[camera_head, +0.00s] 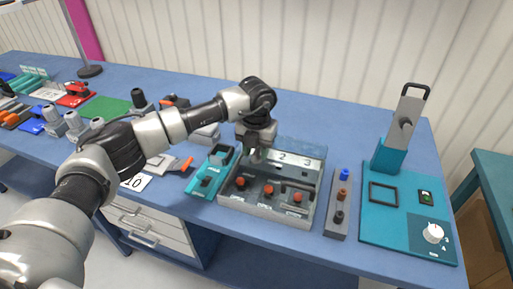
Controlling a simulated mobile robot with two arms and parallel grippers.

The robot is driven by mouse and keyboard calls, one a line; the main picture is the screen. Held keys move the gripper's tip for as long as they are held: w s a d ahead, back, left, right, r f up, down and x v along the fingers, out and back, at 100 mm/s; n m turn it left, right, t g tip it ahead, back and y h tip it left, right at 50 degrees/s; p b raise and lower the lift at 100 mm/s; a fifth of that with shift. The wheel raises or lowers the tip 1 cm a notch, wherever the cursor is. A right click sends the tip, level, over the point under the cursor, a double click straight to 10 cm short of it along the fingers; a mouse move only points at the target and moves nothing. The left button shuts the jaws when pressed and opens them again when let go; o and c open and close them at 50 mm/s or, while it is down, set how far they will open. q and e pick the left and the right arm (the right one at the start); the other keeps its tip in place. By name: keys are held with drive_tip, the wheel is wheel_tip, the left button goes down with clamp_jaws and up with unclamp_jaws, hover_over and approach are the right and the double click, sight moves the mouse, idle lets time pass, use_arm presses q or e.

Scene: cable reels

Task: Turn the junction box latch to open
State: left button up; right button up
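A grey open-topped box (308,216), which looks like the junction box, stands at the front middle of the blue table. Its back panel shows the numbers 2 and 3 (307,163), with a clear bluish sheet (305,147) behind it. Three orange-red knobs (269,189) sit inside on dark bases, with small labels in front. I cannot tell which part is the latch. My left gripper (256,155) points down over the box's back left part and hides some of the panel. Its fingers are too small to show their gap or any contact. My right gripper is not in view.
A teal tool (209,176) lies just left of the box. A grey strip with blue, brown and black knobs (341,192) stands to its right. Further right is a teal board (385,225) with a dial (434,233) and a tall grey-teal stand (398,132). Tools crowd the left.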

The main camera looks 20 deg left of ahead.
use_arm(q)
clamp_jaws()
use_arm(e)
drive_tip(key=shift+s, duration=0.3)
